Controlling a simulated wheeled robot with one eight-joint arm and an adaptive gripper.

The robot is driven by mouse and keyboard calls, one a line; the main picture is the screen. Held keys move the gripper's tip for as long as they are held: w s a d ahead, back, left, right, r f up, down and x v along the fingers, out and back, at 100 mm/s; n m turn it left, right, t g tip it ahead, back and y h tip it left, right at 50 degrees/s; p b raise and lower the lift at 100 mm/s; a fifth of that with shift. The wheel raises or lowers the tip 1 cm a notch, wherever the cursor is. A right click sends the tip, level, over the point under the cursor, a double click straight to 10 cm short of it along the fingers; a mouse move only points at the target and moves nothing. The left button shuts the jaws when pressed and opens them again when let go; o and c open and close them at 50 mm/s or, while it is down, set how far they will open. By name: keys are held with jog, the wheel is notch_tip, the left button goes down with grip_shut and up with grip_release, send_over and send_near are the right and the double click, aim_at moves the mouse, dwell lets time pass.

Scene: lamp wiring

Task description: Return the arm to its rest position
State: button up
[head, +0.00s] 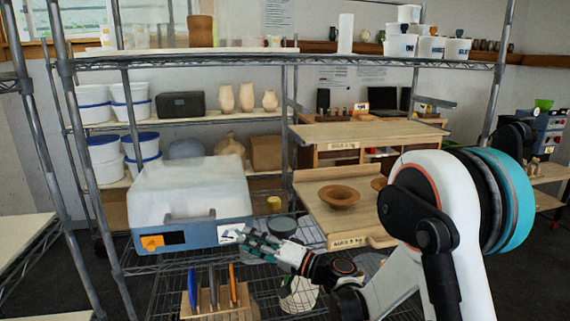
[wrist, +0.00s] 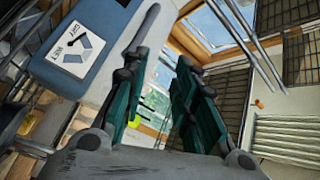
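My gripper (head: 250,243) is at the front right corner of a blue-grey case (head: 190,238) with a pale lid, on the wire rack in the head view. A white label on the case lies right beside the fingertips; I cannot tell whether they touch it. In the wrist view my gripper (wrist: 160,70) has its two green fingers apart, with nothing held between them. The case (wrist: 75,60) and its white label with a dial-like mark (wrist: 75,48) show at the left there. My arm reaches in from the right in the head view.
A wooden rack (head: 215,300) with several upright coloured tools stands below the case. A brown bowl (head: 339,196) sits on a wooden board to the right. A metal rack post (head: 88,150) stands at the left.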

jog(key=s+d+r+g+h, duration=0.1)
jog(key=s+d+h, duration=1.6)
jog(key=s+d, duration=1.1)
jog(key=shift+s+d+r+m, duration=0.15)
jog(key=shift+s+d+m, duration=0.2)
jog(key=shift+s, duration=0.8)
